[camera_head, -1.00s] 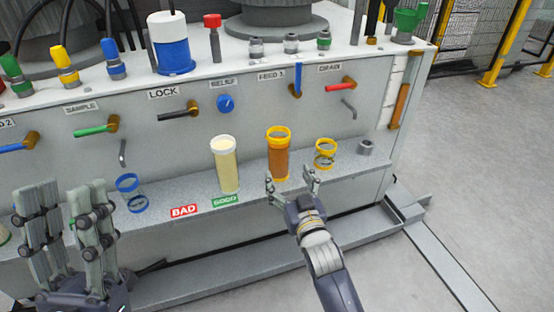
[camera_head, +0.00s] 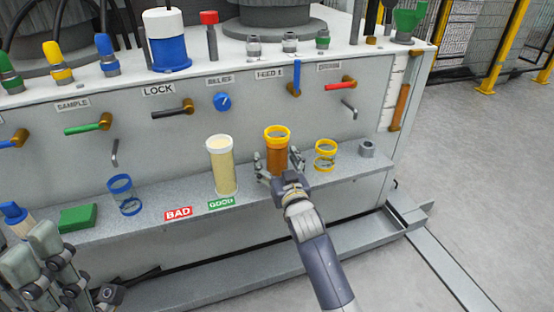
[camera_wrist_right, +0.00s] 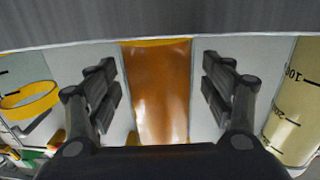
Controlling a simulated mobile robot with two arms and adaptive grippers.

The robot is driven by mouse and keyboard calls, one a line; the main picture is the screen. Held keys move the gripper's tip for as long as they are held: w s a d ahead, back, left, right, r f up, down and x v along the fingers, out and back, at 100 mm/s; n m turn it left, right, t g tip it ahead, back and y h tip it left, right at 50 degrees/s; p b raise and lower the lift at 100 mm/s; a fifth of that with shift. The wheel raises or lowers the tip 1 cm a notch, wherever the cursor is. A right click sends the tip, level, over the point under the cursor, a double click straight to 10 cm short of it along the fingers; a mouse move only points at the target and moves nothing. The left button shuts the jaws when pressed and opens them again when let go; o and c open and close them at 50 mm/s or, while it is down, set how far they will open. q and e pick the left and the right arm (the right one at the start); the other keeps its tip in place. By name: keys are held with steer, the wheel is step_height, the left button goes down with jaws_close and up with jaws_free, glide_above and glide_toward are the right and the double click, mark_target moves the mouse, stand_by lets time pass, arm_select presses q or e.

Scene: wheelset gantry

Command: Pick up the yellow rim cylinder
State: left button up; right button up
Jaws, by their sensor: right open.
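An amber cylinder with a yellow rim (camera_head: 277,150) stands upright on the grey ledge, right of the cream cylinder. My right gripper (camera_head: 279,166) is open at its front, with one finger on each side. In the right wrist view, the amber body (camera_wrist_right: 158,90) stands between the two open fingers (camera_wrist_right: 160,92), with a gap on both sides. A smaller clear holder with yellow rings (camera_head: 326,156) stands just to the right; its ring (camera_wrist_right: 30,101) shows at the left of the wrist view. My left gripper (camera_head: 45,265) is at the lower left, partly cut off, away from these things.
The cream cylinder (camera_head: 222,170) stands close to the right gripper's left side, behind the GOOD label (camera_head: 221,203). A blue-ringed holder (camera_head: 124,195) and a green block (camera_head: 78,218) are farther left. Handles, including a red one (camera_head: 341,86), stick out above the ledge (camera_head: 260,196).

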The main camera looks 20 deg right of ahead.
steer(key=c, duration=1.4)
steer(key=shift+r, duration=0.15)
